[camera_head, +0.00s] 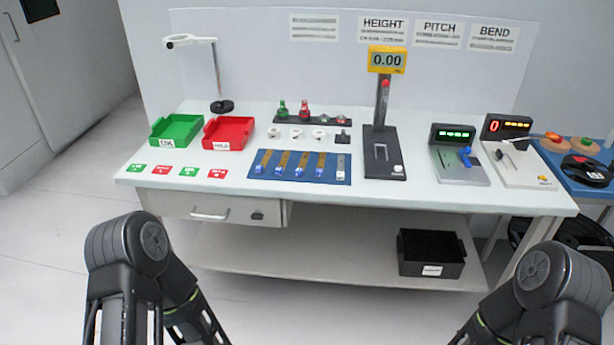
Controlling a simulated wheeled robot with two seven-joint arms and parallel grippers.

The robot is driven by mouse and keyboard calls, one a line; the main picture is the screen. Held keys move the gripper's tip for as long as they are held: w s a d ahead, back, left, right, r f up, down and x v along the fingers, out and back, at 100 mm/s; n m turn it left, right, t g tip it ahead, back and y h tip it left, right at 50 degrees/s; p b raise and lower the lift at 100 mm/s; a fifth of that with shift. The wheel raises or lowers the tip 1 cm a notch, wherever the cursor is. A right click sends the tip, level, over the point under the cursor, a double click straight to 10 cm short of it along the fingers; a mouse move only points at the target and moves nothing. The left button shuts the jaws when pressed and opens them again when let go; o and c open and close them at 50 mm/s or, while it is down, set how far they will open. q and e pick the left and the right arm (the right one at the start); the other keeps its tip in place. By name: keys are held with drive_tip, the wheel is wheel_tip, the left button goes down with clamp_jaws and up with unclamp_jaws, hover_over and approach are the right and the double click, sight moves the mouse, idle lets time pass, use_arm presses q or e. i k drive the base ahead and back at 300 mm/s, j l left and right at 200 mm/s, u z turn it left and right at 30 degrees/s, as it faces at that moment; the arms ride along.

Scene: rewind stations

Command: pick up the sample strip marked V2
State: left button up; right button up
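Several narrow sample strips (301,163) lie side by side on a blue mat (256,179) at the front middle of the table. Most are brown with a small pale blue tag at the near end. The rightmost strip (340,166) is pale grey or white. The markings on the tags are too small to read, so I cannot tell which strip is V2. Both of my arms show only their dark upper links at the bottom corners, in front of the table. Neither of my grippers is in view.
A green tray (176,131) and a red tray (228,133) stand left of the mat. A gauge with a yellow display (387,60) stands to its right. Small parts sit behind the mat, coloured cards in front left. A black bin (431,254) is on the lower shelf.

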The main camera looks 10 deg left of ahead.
sight(260, 168)
drive_tip(key=j+z, duration=0.15)
drive_tip(key=z, duration=0.3)
drive_tip(key=i+j+z, duration=0.1)
drive_tip(key=z, duration=0.3)
drive_tip(key=j+z, duration=0.3)
drive_tip(key=z, duration=0.15)
drive_tip(key=j+z, duration=0.15)
drive_tip(key=z, duration=0.3)
drive_tip(key=k+j+z, duration=0.15)
drive_tip(key=j, duration=0.3)
drive_tip(key=k+j+z, duration=0.15)
drive_tip(key=j, duration=0.35)
drive_tip(key=k+j+z, duration=0.1)
drive_tip(key=j, duration=0.3)
drive_tip(key=k+j+z, duration=0.15)
drive_tip(key=j, duration=0.3)
drive_tip(key=k+j+z, duration=0.15)
drive_tip(key=k+j, duration=0.15)
drive_tip(key=j, duration=0.1)
